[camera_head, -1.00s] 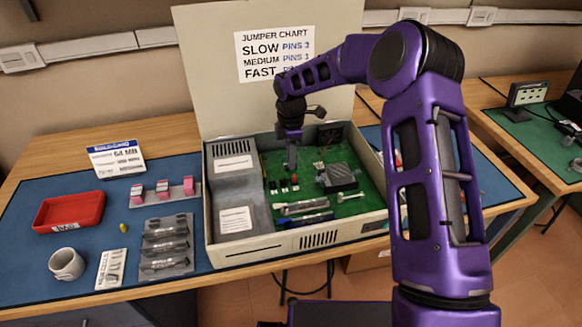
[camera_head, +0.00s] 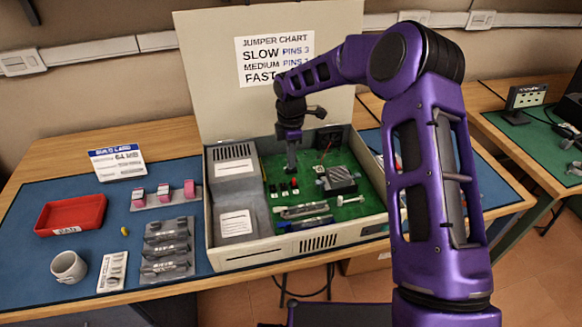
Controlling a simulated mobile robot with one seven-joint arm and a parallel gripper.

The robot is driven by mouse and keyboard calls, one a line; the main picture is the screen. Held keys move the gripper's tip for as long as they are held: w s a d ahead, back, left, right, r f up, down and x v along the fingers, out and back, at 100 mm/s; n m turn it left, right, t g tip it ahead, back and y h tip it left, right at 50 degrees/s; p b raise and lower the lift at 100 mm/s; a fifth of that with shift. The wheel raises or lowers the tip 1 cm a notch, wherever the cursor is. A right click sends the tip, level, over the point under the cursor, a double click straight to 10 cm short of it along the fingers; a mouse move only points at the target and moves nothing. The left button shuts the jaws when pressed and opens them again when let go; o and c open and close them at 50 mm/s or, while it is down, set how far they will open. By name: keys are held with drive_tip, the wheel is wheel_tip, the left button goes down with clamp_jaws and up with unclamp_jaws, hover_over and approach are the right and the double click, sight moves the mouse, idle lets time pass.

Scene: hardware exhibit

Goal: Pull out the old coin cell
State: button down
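The open beige computer case (camera_head: 213,240) stands on the blue mat, with a green circuit board (camera_head: 350,209) inside. My gripper (camera_head: 291,168) points down over the back left part of the board, above a row of small red, white and black parts (camera_head: 283,188). Its fingertips are too small and dark to tell whether they are open or shut, or whether they hold anything. A small pale part (camera_head: 320,169) sits on the board right of my gripper. I cannot tell whether it is the coin cell; no coin cell is clearly visible.
The case's raised lid with a jumper chart (camera_head: 272,55) stands behind. A grey heatsink block (camera_head: 340,180) and long modules (camera_head: 304,209) crowd the board. Left on the mat are a red tray (camera_head: 70,213), a mug (camera_head: 68,266), a grey rack (camera_head: 167,249) and pink-topped pieces (camera_head: 163,193).

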drive_tip(key=shift+r+p, duration=0.7)
drive_tip(key=shift+r, duration=0.35)
drive_tip(key=shift+r, duration=0.3)
drive_tip(key=shift+r+p, duration=0.8)
drive_tip(key=shift+r, duration=1.7)
